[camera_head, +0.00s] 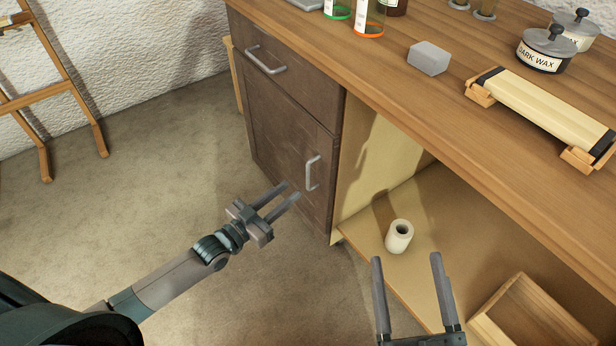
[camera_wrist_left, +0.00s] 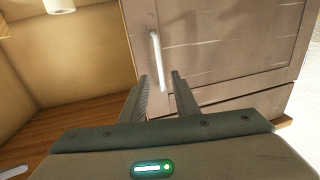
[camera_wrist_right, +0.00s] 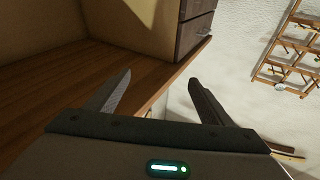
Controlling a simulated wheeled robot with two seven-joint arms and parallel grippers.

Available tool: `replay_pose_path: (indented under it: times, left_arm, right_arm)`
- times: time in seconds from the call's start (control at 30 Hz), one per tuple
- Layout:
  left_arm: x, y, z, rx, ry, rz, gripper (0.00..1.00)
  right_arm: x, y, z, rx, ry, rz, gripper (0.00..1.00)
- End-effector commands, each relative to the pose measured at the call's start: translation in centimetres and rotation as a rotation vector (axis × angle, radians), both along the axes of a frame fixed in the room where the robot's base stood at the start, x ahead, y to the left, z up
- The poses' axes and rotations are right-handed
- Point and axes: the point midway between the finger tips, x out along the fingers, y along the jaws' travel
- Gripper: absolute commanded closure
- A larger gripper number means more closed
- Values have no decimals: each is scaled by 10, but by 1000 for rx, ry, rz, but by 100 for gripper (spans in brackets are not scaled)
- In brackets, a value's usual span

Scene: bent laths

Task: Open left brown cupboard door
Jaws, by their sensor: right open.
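The left brown cupboard door (camera_head: 280,140) is closed, below a drawer front in the same brown wood. Its upright metal handle (camera_head: 312,173) is near the door's right edge. My left gripper (camera_head: 291,190) is open and empty, its fingers pointing at the door just left of and below the handle in the head view. In the left wrist view the handle (camera_wrist_left: 155,62) stands beyond the fingertips, in line with the gap; contact cannot be seen. My right gripper (camera_head: 407,257) is open and empty in front of the open shelf space; it also shows in the right wrist view (camera_wrist_right: 160,75).
The drawer handle (camera_head: 266,61) is above the door. A white roll (camera_head: 399,236) and a wooden box (camera_head: 526,318) are in the open compartment. The worktop (camera_head: 470,110) holds a grey block (camera_head: 428,58), tins and bottles.

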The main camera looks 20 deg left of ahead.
Motion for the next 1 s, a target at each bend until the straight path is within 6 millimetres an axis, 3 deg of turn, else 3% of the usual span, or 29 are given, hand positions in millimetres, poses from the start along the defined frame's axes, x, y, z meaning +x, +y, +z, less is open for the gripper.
replay_pose_path:
  times: [0.3, 0.5, 0.97, 1.0]
  left_arm:
    - [51, -26, 0, 0, -2, 0, 72]
    - [72, -36, -1, 0, -1, 0, 72]
    - [80, -40, 0, 0, 1, 0, 72]
    - [80, -40, 0, 0, 1, 0, 79]
  right_arm:
    - [-15, 1, 28, 60, -162, -3, 25]
    - [-25, 1, 42, 91, -238, -4, 25]
    - [-29, 0, 48, 104, -273, -6, 25]
    - [-29, 0, 48, 104, -273, -6, 25]
